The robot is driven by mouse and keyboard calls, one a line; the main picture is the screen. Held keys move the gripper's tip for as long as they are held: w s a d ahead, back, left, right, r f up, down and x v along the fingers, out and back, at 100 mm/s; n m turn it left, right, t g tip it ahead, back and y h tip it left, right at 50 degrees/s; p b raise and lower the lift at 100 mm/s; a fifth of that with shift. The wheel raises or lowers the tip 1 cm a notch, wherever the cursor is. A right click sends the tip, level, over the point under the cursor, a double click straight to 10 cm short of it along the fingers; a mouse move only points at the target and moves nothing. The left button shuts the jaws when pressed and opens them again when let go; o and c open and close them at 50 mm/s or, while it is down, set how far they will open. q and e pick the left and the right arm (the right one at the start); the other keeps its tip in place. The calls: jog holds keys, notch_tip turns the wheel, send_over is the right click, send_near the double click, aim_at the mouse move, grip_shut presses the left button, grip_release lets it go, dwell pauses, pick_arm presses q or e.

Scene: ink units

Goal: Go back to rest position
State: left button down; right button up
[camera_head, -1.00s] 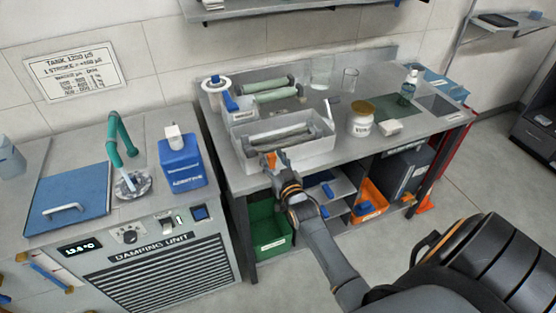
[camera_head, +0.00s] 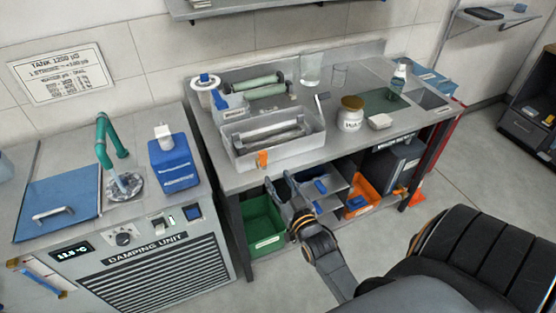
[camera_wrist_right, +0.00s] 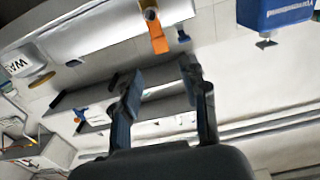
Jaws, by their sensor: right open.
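My right gripper (camera_head: 279,182) is in front of the workbench, below the level of its top. Its two fingers stand apart with nothing between them, which also shows in the right wrist view (camera_wrist_right: 160,78). A small orange piece (camera_head: 262,158) is at the front wall of the grey tray (camera_head: 242,157), above and apart from the fingers. The orange piece shows beyond the fingertips in the right wrist view (camera_wrist_right: 155,35). My left gripper is in neither view.
The workbench top (camera_head: 225,181) holds a wax jar (camera_head: 350,118) and other items. Under it are a green bin (camera_head: 262,222), shelves and an orange bin (camera_head: 361,199). The damping unit (camera_head: 160,262) with a blue bottle (camera_head: 173,165) stands left.

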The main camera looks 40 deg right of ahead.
jog(key=s+a+f+n+g+y+b, duration=0.15)
jog(key=s+a+f+g, duration=0.3)
jog(key=f, duration=1.05)
jog(key=s+a+f+n+g+y, duration=0.1)
jog(key=s+a+f+g+y, duration=0.3)
jog(key=f, duration=1.1)
jog(key=s+a+f+n+g, duration=0.1)
jog(key=s+f+g, duration=0.1)
jog(key=s+f, duration=0.4)
jog(key=s+a+f+g, duration=0.1)
jog(key=s+f+g, duration=0.2)
jog(key=s, duration=1.2)
jog(key=s+a+f+n+g+h, duration=0.1)
jog(key=s+f+g, duration=0.2)
jog(key=s+f, duration=0.6)
jog(key=shift+s+a+f+n+b, duration=0.25)
jog(key=shift+s+n+b, duration=0.15)
jog(key=shift+s, duration=0.8)
